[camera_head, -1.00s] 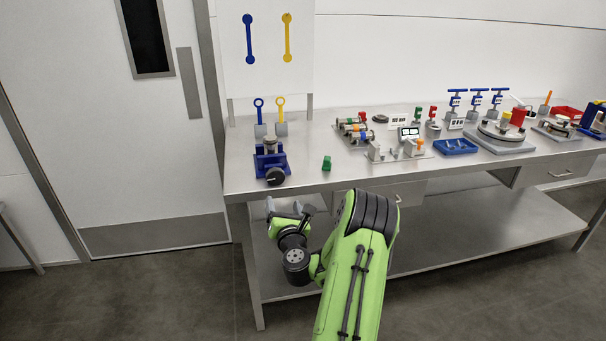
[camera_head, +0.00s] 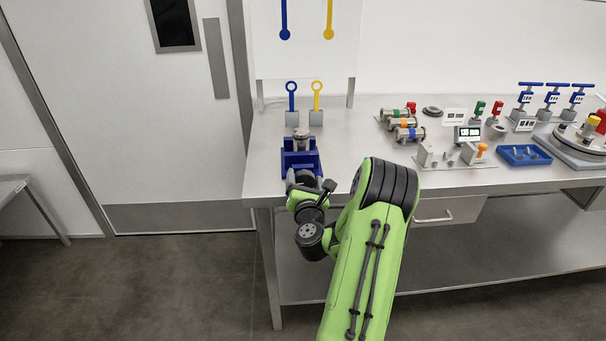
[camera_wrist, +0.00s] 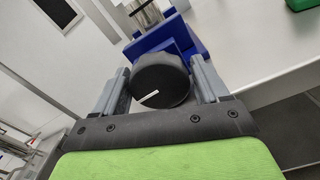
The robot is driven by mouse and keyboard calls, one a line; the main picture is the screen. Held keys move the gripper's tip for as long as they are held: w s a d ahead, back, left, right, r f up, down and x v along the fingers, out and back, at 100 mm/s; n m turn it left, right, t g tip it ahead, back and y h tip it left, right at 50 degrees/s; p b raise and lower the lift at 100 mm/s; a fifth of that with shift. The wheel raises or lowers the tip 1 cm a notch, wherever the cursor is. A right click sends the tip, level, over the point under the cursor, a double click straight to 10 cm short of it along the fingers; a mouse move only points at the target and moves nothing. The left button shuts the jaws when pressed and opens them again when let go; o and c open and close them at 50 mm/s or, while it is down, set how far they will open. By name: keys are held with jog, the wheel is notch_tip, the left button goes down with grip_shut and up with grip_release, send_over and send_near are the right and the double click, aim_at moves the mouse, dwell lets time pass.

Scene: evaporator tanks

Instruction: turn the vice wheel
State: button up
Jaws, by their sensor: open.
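The blue vice (camera_head: 301,156) stands at the left front of the steel bench, with a grey metal cylinder (camera_head: 300,137) on it. Its black wheel (camera_wrist: 161,82), with a white mark, faces the wrist camera. In the head view the wheel is largely hidden by my gripper (camera_head: 304,183). In the wrist view my gripper (camera_wrist: 163,88) is open, with one grey finger on each side of the wheel. I cannot tell whether either finger touches it.
Blue and yellow ring-topped tools (camera_head: 292,97) stand behind the vice. A green block (camera_wrist: 302,4) lies right of it in the wrist view. A fixture with valves (camera_head: 452,157) and a blue tray (camera_head: 524,155) stand farther right. The bench front edge runs below the vice.

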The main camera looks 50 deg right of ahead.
jog(key=shift+a, duration=0.1)
jog(key=c, duration=0.7)
jog(key=shift+r+n, duration=0.1)
jog(key=shift+n, duration=0.2)
jog(key=n, duration=0.3)
jog(key=shift+n, duration=2)
